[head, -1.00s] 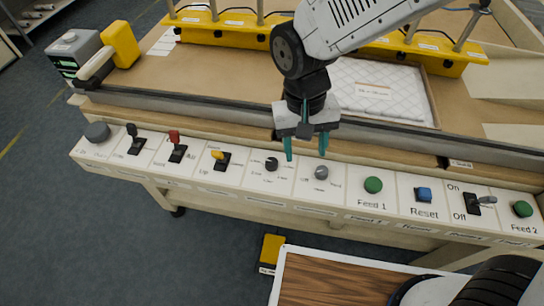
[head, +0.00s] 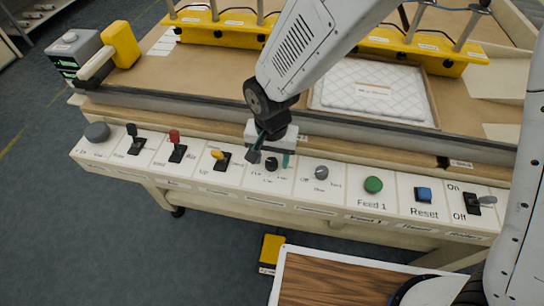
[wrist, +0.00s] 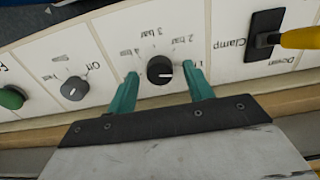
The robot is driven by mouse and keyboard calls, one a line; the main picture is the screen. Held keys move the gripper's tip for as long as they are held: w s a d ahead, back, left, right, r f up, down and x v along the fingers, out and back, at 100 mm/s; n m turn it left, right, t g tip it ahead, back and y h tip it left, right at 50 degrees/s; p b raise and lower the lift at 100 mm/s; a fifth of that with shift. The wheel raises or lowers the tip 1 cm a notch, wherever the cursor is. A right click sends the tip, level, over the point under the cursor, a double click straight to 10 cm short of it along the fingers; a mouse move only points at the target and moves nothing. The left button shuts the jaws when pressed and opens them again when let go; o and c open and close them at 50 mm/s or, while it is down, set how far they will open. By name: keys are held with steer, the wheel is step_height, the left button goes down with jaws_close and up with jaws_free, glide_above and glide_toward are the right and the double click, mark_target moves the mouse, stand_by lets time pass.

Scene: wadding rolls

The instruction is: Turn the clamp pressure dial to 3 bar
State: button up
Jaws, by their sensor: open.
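The clamp pressure dial (head: 271,164) is a small black knob on the sloped white control panel. In the wrist view the dial (wrist: 160,70) has bar labels around it, with 2 bar, 3 bar and another bar label to its left. Its white mark points right, toward the partly hidden label beside the right finger. My gripper (head: 270,158) is open at the dial, one teal finger on each side. In the wrist view my gripper (wrist: 160,85) shows gaps between both fingers and the knob.
The yellow clamp lever (head: 217,155) stands just left of the dial, and a grey knob (head: 321,173) is to its right. The green Feed 1 button (head: 373,185) and blue Reset button (head: 424,194) are farther right. A wooden ledge (head: 330,152) runs behind the panel.

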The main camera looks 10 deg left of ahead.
steer(key=shift+f, duration=0.15)
steer(key=c, duration=1)
